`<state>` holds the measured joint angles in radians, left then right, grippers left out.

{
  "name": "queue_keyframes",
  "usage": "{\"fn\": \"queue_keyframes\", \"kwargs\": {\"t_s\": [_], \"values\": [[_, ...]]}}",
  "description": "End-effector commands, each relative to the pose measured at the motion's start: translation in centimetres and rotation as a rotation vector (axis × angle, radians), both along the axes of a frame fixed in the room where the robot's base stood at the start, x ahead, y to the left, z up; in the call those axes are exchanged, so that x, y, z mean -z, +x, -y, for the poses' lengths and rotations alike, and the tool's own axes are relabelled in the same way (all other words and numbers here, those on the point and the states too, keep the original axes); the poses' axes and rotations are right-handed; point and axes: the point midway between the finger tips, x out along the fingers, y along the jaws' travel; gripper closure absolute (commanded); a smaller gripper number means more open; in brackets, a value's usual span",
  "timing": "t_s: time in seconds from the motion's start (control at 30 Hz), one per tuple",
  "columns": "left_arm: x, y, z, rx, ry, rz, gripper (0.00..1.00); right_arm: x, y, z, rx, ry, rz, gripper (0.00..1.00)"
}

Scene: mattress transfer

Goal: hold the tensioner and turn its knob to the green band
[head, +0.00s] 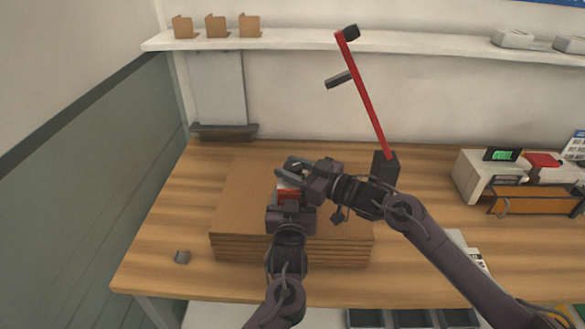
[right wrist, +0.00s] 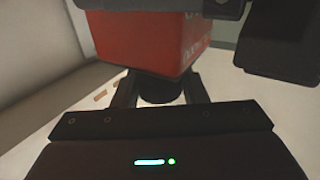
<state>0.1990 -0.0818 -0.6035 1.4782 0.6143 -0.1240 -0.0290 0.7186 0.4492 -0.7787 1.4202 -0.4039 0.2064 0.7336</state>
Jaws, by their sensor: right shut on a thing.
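The red tensioner (head: 288,193) is over the cardboard stack, between my two grippers. In the right wrist view its red body (right wrist: 150,42) fills the top middle. Its dark round knob (right wrist: 160,90) sits between the two fingers of my right gripper (right wrist: 160,98). My right gripper (head: 293,174) comes in from the right and is shut on the knob. My left gripper (head: 290,203) comes from below, at the tensioner's near side, and appears shut on its body; its fingertips are partly hidden. The green band and the knob's marking are not visible.
A stack of brown cardboard sheets (head: 240,215) lies on the wooden table (head: 165,220). A red lever on a dark block (head: 386,168) stands behind my right arm. A white unit (head: 480,180) stands at right.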

Motion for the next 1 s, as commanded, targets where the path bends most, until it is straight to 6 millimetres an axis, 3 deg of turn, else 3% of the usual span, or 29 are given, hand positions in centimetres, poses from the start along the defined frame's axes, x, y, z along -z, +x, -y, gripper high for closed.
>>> {"fn": "queue_keyframes", "kwargs": {"t_s": [0.03, 0.2, 0.53, 1.0], "values": [[-0.4, 0.0, 0.2, 0.005, -0.001, 0.010, 0.85, 0.0, 0.3, 0.2, 0.008, -0.001, 0.000, 0.59], [-0.4, 0.0, 0.2, 0.003, -0.001, 0.010, 0.85, 0.0, 0.2, 0.2, 0.005, -0.001, 0.000, 0.40], [-0.4, 0.0, 0.1, 0.001, -0.002, 0.008, 0.85, 0.0, -0.2, 0.5, 0.003, -0.001, 0.000, 0.40], [-0.4, 0.0, 0.1, 0.001, -0.002, 0.008, 0.85, 0.1, -4.7, 8.2, 0.003, -0.004, -0.001, 0.40]]}}
